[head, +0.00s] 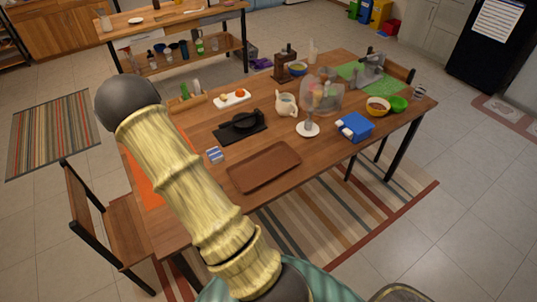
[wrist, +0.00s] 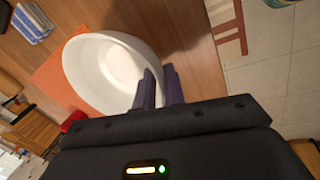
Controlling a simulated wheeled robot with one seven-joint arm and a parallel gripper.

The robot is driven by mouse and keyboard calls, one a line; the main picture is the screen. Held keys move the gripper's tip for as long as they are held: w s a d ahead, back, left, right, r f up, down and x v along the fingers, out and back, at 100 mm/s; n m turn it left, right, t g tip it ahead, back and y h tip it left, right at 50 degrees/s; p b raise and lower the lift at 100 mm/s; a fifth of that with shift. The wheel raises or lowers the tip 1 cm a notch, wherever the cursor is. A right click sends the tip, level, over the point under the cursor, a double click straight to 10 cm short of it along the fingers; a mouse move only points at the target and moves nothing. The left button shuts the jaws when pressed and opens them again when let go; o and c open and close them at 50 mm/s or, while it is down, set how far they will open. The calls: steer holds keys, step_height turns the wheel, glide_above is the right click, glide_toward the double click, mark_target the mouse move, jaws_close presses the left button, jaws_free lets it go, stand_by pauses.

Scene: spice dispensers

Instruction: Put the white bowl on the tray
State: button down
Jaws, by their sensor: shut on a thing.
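The white bowl (wrist: 93,75) shows large in the wrist view. My gripper (wrist: 158,85) is shut on the bowl's near right wall, with its dark fingers across the rim. The bowl is over the wooden table near an orange mat; I cannot tell how high it is above the surface. In the head view my arm hides the bowl and the gripper. The brown tray (head: 264,168) lies empty near the table's front edge, right of my arm. I cannot make out the tray in the wrist view.
A blue-and-white packet (head: 215,155) lies left of the tray. A black scale-like object (head: 241,127) sits behind it. A white stand (head: 308,129) and blue box (head: 354,127) are to the right. An orange mat (head: 146,177) and a chair (head: 110,220) are at the left.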

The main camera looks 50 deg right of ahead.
steer(key=shift+w+a+f+m, duration=0.1)
steer(key=shift+a+f+m, duration=0.25)
steer(key=shift+m, duration=0.65)
steer(key=m, duration=0.2)
steer(key=a+f+m+g, duration=0.1)
steer(key=m, duration=0.1)
steer(key=a+f+m+h, duration=0.1)
steer(key=m, duration=0.1)
steer(key=shift+w+g, duration=0.2)
steer(key=shift+g, duration=0.1)
steer(key=m, duration=0.1)
steer(key=a+f+m, duration=0.1)
steer(key=m, duration=0.1)
steer(key=shift+s+f+g, duration=0.1)
steer(key=shift+f+g, duration=0.05)
steer(key=shift+g, duration=0.25)
steer(key=shift+m, duration=0.4)
steer(key=shift+w, duration=0.25)
steer(key=shift+a, duration=0.1)
